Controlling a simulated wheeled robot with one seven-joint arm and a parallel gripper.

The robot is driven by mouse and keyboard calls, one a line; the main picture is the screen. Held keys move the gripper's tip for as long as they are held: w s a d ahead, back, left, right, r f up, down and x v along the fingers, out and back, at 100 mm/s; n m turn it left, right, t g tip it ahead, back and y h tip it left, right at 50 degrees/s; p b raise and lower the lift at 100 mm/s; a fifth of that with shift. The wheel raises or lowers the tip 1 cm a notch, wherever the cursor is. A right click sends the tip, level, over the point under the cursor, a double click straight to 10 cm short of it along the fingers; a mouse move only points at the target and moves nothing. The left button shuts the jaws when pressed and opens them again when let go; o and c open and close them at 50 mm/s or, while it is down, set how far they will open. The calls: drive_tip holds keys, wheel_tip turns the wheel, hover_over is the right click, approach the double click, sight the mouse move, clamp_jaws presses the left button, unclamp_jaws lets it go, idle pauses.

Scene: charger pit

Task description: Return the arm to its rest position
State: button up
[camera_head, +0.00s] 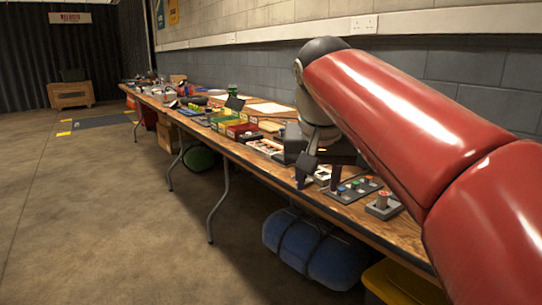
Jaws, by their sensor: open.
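My red arm comes in from the right and reaches over a long wooden table (240,153). My gripper (304,172) is dark, points downward and is open and empty above the table's front edge. Its inner side is partly hidden by the wrist. Just right of it on the table is a grey panel with coloured knobs (354,190).
Coloured bins (240,130) and many small items crowd the table to the left. A block wall (460,77) runs behind it. Below are metal legs (217,205), a blue rolled bundle (313,248) and a yellow container (398,285). The concrete floor (90,220) at left is clear.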

drive_tip(key=s+d+f+p, duration=0.1)
drive_tip(key=s+d+f, duration=0.2)
drive_tip(key=s+f, duration=0.6)
drive_tip(key=s+d+f+n+t+p, duration=0.1)
drive_tip(key=s+d+f, duration=0.3)
drive_tip(key=s+f, duration=0.5)
drive_tip(key=shift+f+n+y+p, duration=0.15)
drive_tip(key=shift+n+y+p, duration=0.2)
drive_tip(key=shift+p, duration=0.35)
